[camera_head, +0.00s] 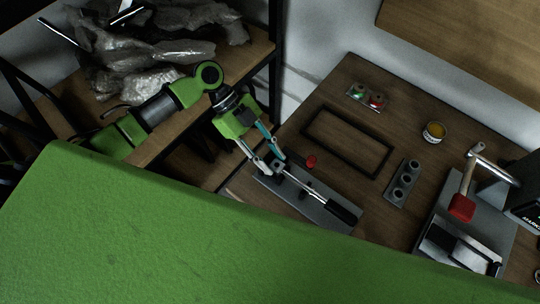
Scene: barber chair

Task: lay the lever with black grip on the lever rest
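The lever with black grip (343,211) is a thin metal rod that slants down to the right over a grey base plate (285,197). Its upper-left end meets a small dark mount on the plate. I cannot pick out the lever rest as a separate part; it may be hidden under the black grip. My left gripper (269,162) is at the upper-left end of the plate, by the lever's mount and away from the black grip. Its two fingers are apart with nothing clearly between them. Whether they touch the mount cannot be told. My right gripper is not in view.
A red knob (311,161) is close beside the lever. Behind it lie a dark rectangular frame (347,141) and a button box (365,97). A grey three-hole block (403,182), a yellow-topped tin (434,131) and a red-handled device (461,207) stand to the right.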

